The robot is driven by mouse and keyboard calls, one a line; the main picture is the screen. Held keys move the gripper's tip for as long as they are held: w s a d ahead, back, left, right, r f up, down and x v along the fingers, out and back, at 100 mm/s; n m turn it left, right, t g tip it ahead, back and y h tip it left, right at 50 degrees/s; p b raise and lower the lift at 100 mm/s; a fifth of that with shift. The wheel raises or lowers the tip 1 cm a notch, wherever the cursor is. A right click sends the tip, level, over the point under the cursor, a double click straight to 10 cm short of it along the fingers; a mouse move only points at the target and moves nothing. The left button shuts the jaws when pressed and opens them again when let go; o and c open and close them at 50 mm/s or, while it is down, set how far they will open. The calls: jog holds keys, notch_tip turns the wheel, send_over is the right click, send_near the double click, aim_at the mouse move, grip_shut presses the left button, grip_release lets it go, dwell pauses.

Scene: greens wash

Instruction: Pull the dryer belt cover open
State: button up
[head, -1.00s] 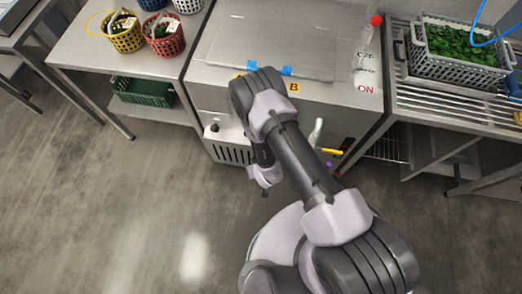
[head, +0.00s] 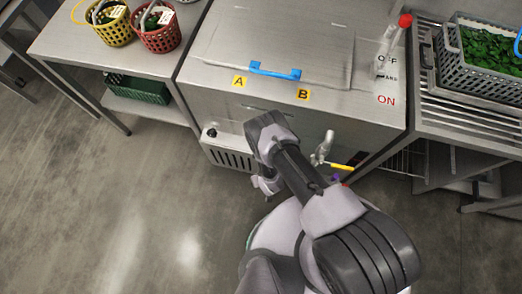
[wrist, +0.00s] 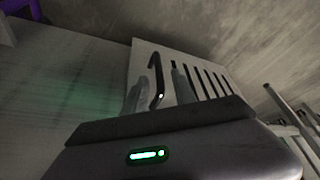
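The dryer belt cover appears to be the pale slotted panel (head: 232,158) low on the steel machine's front, left of my arm. A black knob (head: 211,132) sits at its upper left. In the wrist view the slotted panel (wrist: 205,72) lies ahead, with a dark bent bar (wrist: 157,82) in front of it. My gripper (head: 268,186) hangs low before the machine, right of the panel, its tips mostly hidden in the head view. In the wrist view my gripper (wrist: 160,88) shows two greyish fingers apart, the bar between them in the picture; contact cannot be told.
The machine lid carries a blue handle (head: 275,71) with A and B labels below. A red-tipped lever (head: 404,21) stands by the ON/OFF marks. A pale tap-like fitting (head: 323,148) with a yellow bar sticks out right of my arm. Tables flank both sides; floor at left is clear.

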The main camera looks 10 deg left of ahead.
jog(key=shift+b+x, duration=0.35)
jog(key=shift+x, duration=0.7)
jog(key=shift+c, duration=0.4)
grip_shut()
jog(key=shift+w+a+r, duration=0.1)
jog(key=shift+w+a, duration=0.05)
jog(key=shift+w, duration=0.05)
